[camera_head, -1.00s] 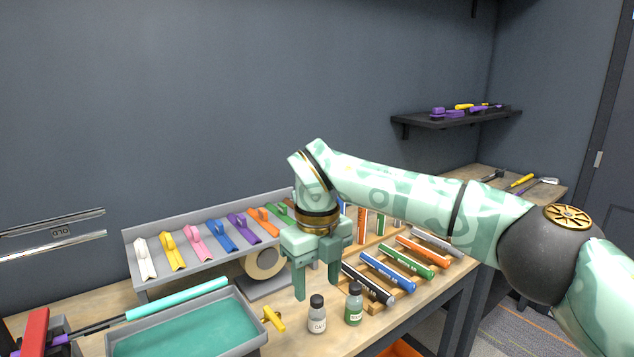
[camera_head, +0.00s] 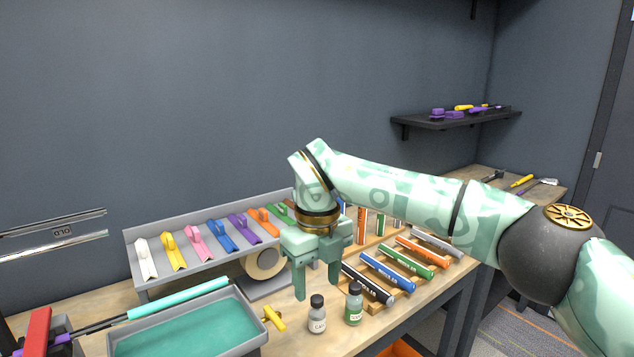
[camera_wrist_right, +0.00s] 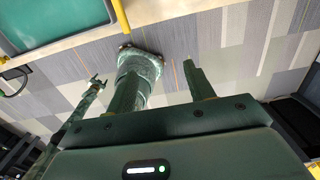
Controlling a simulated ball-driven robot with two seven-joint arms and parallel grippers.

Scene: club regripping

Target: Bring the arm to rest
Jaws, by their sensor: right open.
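My right arm (camera_head: 400,188) reaches in from the right of the head view, and its gripper (camera_head: 317,287) points down above the workbench. The jaws are open and nothing is between the fingers. The gripper hangs behind two small bottles, a grey one (camera_head: 317,318) and a green one (camera_head: 354,308). In the right wrist view the two fingers (camera_wrist_right: 165,90) stand apart with floor behind them. My left gripper does not show in the head view.
A teal-lined tray (camera_head: 180,330) lies front left beside a club with a turquoise grip (camera_head: 178,298). Coloured grips (camera_head: 388,270) lie on a wooden rack to the right. A yellow piece (camera_head: 273,318) lies near the bottles.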

